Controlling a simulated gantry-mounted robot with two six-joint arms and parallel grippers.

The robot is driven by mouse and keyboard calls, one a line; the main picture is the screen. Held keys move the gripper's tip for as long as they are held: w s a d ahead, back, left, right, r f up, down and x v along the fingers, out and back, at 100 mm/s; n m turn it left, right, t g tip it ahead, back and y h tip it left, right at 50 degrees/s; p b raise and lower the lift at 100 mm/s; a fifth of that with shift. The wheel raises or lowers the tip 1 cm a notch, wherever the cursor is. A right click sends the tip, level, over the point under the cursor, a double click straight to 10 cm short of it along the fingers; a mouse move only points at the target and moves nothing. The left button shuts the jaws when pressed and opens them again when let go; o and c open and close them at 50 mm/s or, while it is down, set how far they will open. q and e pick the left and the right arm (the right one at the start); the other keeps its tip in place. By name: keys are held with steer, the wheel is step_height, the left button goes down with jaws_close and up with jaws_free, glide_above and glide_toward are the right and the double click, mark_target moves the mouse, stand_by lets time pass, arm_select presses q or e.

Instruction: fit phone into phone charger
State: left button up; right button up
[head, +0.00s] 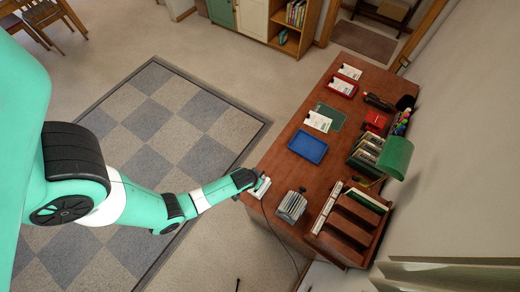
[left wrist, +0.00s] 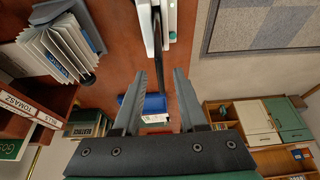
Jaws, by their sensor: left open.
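The white phone charger (head: 263,188) lies near the left edge of the brown desk, with a thin cable running down from it. In the left wrist view a white body (left wrist: 173,18), which looks like the charger, is at top centre. A thin dark slab (left wrist: 158,45), seen edge-on, rises from it and looks like the phone. My left gripper (head: 251,181) is right at the charger. In the wrist view its open fingers (left wrist: 160,73) stand on either side of the dark slab, with visible gaps. In the head view the gripper partly hides this spot. My right gripper is not in view.
A grey card file (head: 291,206) stands close to the right of the charger. A wooden file rack (head: 352,222), blue tray (head: 308,147) and green lamp (head: 394,157) are farther along the brown desk (head: 275,160). Bare desktop lies above the charger.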

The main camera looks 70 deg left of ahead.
arm_select(q)
steer(key=shift+s+d+r, duration=0.15)
steer(key=shift+s+r, duration=0.05)
steer(key=shift+r, duration=0.3)
steer(key=shift+f, duration=0.1)
steer(key=shift+w, duration=0.15)
